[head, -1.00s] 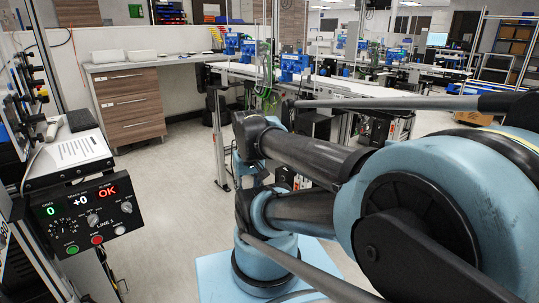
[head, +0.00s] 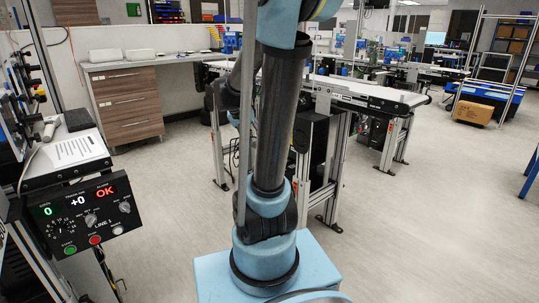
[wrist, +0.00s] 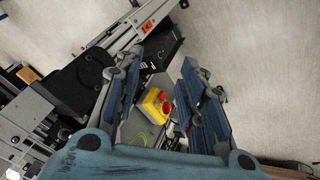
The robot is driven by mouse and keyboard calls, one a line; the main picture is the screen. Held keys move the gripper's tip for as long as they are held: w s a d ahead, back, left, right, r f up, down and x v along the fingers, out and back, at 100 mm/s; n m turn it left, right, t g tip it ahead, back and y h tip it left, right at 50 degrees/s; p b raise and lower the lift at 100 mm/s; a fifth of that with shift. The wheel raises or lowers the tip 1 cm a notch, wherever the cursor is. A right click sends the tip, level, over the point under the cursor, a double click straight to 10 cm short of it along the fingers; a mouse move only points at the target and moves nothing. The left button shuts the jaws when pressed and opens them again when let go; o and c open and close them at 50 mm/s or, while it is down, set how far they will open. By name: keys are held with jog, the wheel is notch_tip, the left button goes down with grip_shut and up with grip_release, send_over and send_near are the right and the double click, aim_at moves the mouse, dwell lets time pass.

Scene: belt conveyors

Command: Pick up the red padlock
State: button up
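I cannot make out a red padlock for certain in either view. In the wrist view, a small yellow block with a red part (wrist: 167,107) shows between the fingers of my gripper (wrist: 153,72), well beyond them. Whether the red part is the padlock or belongs to the yellow block I cannot tell. My gripper is open, its two blue fingers apart with nothing held between them. In the head view my arm stands upright in the middle, and its gripper end is out of the picture.
In the head view, a belt conveyor (head: 375,92) on metal legs runs behind my arm. A control panel (head: 84,217) stands at the left, a drawer cabinet (head: 126,104) behind it. A cardboard box (head: 473,112) lies at the back right.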

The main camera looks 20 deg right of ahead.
jog(key=w+d+f+m+h, duration=0.2)
jog(key=w, duration=0.7)
jog(key=w+d+f+m+t+h, duration=0.1)
jog(key=w+d+f+h, duration=0.15)
jog(key=w, duration=0.75)
jog(key=w+d+f+m+h, duration=0.2)
jog(key=w+f, duration=0.1)
jog(key=w, duration=0.6)
jog(key=w+f+m+t+h, duration=0.1)
jog(key=w+f+m+h, duration=0.1)
jog(key=w+f, duration=0.35)
jog(key=w+f+m+t+h, duration=0.1)
jog(key=w+f, duration=0.1)
jog(key=f, duration=0.7)
jog(key=w+f+m+h, duration=0.2)
jog(key=w+f, duration=0.2)
jog(key=f, duration=0.3)
jog(key=x, duration=1.6)
jog(key=shift+w+d+f, duration=0.3)
jog(key=shift+d+f, duration=0.05)
jog(key=shift+f, duration=0.05)
jog(key=c, duration=0.7)
